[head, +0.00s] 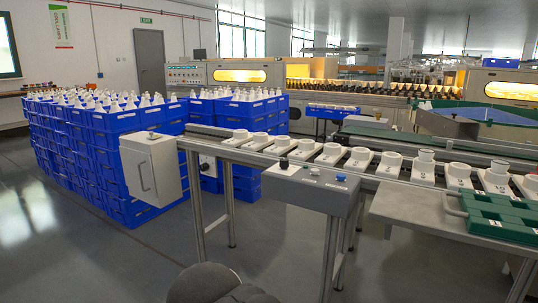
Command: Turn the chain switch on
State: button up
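A grey control box (305,192) is mounted on the near side of the conveyor, at the centre of the head view. On its sloped top are a black knob (284,163), small markings and a blue knob or button (341,177). A dark rounded part of my own arm shows at the bottom edge; my gripper's fingers are not in view.
A conveyor carries a row of white fixtures (329,153). A grey cabinet (153,169) with a handle hangs at its left end. Stacked blue crates (95,150) stand behind. A green case (500,215) lies on a side table (420,212) at right. The foreground floor is open.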

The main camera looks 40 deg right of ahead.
aim_at(284, 163)
jog(key=z, duration=0.55)
jog(key=i, duration=0.95)
jog(key=z, duration=0.8)
